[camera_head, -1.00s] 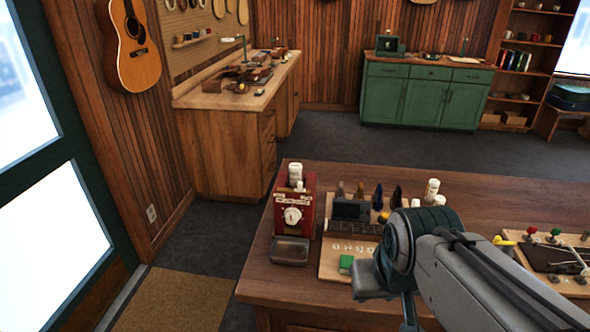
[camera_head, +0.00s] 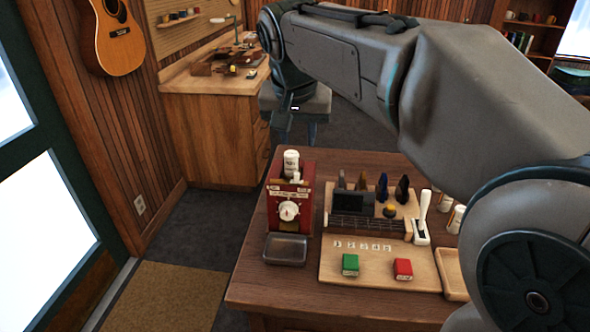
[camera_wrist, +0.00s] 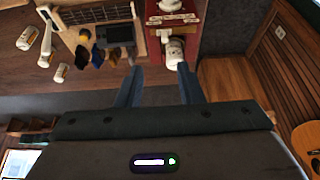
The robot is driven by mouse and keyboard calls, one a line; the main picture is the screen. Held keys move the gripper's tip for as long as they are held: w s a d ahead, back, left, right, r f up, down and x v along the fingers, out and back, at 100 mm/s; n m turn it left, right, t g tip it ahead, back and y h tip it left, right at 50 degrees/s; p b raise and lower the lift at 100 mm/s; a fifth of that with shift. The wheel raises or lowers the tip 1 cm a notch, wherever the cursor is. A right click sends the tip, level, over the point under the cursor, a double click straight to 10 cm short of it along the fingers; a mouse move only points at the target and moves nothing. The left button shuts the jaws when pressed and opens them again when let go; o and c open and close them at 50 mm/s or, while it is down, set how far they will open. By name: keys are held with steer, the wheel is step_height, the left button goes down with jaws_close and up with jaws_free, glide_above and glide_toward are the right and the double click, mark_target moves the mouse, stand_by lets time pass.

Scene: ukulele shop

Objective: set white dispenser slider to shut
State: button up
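A red dispenser (camera_head: 306,190) stands at the left of the wooden table, with a round white dial (camera_head: 289,211) on its front and a white bottle (camera_head: 291,162) on top. A small white knob (camera_head: 297,178), possibly the slider, shows beside the bottle; its setting cannot be told. In the wrist view the dispenser (camera_wrist: 190,18) is upside down, with the bottle (camera_wrist: 174,52) and white knob (camera_wrist: 163,34) near the fingertips. My gripper (camera_head: 296,138) points down behind the dispenser in the head view. Its fingers (camera_wrist: 159,72) are apart with nothing between them.
A metal tray (camera_head: 286,249) sits before the dispenser. To its right are a rack of picks (camera_head: 365,226), a white lever (camera_head: 421,222), green (camera_head: 350,264) and red (camera_head: 403,269) blocks on a board, and white bottles (camera_head: 456,218). A workbench (camera_head: 215,125) stands behind.

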mark_target(297, 173)
steer(key=x, duration=0.4)
steer(key=p+x, duration=0.1)
steer(key=x, duration=0.8)
steer(key=shift+w+a+f, duration=0.2)
steer(key=shift+w+a, duration=0.15)
steer(key=shift+w, duration=0.1)
jaws_close()
